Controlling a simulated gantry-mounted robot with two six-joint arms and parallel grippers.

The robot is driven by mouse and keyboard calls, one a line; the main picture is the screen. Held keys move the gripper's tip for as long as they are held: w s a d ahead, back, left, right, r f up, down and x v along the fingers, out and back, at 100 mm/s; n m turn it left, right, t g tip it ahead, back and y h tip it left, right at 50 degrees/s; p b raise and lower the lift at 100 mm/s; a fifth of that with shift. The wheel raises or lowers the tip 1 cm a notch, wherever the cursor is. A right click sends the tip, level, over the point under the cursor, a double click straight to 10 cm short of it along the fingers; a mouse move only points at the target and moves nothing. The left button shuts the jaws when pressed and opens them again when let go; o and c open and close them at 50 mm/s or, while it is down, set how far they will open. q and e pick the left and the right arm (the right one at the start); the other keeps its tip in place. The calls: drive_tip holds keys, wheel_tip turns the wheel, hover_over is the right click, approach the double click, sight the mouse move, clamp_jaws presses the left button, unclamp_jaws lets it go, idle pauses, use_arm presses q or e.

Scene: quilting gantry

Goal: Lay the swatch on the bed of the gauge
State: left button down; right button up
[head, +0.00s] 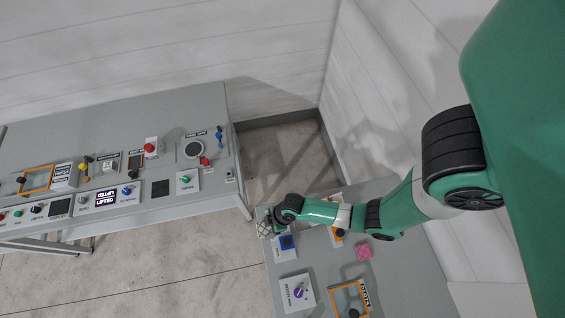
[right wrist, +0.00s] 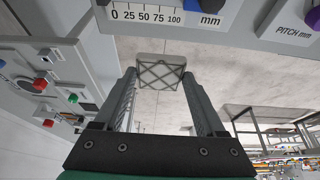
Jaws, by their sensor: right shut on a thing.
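A pale swatch (head: 263,228) with a dark diamond quilting pattern is pinched between the fingertips of my right gripper (head: 271,222). In the right wrist view the swatch (right wrist: 160,72) shows between the two fingers of the right gripper (right wrist: 160,80), with open floor beyond it. A white panel with a blue block, which looks like the gauge (head: 287,246), sits at the left edge of the right table, just below the gripper in the head view. In the right wrist view the gauge's millimetre scale (right wrist: 160,15) runs along the top, apart from the swatch. My left gripper is out of view.
A pink patterned piece (head: 363,253) lies on the right table. A panel with a purple knob (head: 298,293) and an orange frame (head: 350,298) are nearby. The left bench (head: 110,115) carries several controls and a screen (head: 105,198). Bare floor (head: 150,258) lies between the tables.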

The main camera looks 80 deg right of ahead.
drive_tip(key=s+d+f+b, duration=0.1)
drive_tip(key=f, duration=0.1)
drive_tip(key=s+d+f+b, duration=0.1)
drive_tip(key=s+d+f, duration=0.1)
drive_tip(key=s+d+f+b, duration=0.1)
drive_tip(key=d+f, duration=0.1)
drive_tip(key=shift+s+f+b, duration=0.15)
drive_tip(key=shift+b, duration=0.25)
drive_tip(key=shift+s+d, duration=0.1)
drive_tip(key=shift+s+d+f, duration=0.1)
drive_tip(key=shift+f, duration=0.25)
wheel_tip(320, 180, down, 3)
drive_tip(key=shift+f+b, duration=0.1)
drive_tip(key=shift+b, duration=1.15)
